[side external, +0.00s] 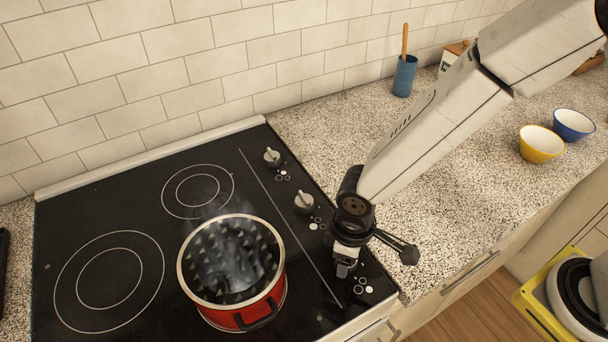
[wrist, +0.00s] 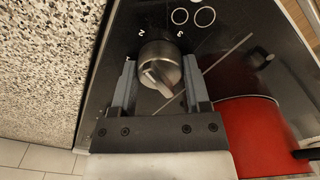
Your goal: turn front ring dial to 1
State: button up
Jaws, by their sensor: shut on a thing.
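My gripper (side external: 345,266) points down at the front right part of the black cooktop. In the wrist view my gripper (wrist: 160,68) has its two fingers on either side of the silver front dial (wrist: 158,62) and is shut on it. The raised grip on the dial slants toward the lower right of that picture. White marks 2 and 3 show above the dial, and a partly hidden mark sits near the left finger. In the side view my gripper hides the front dial. White ring marks (side external: 361,286) lie beside it.
A steaming red pot (side external: 240,318) stands on the cooktop (side external: 130,215) just left of my gripper. Two more dials, the middle one (side external: 304,203) and the back one (side external: 272,157), stand behind. A blue cup (side external: 404,76), yellow bowl (side external: 541,144) and blue bowl (side external: 573,125) sit on the counter.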

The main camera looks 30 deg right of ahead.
jog(key=n, duration=0.5)
jog(key=shift+n, duration=0.3)
jog(key=n, duration=0.5)
jog(key=shift+n, duration=0.4)
jog(key=o, duration=1.3)
jog(key=shift+r, duration=0.1)
jog(key=shift+r, duration=3.8)
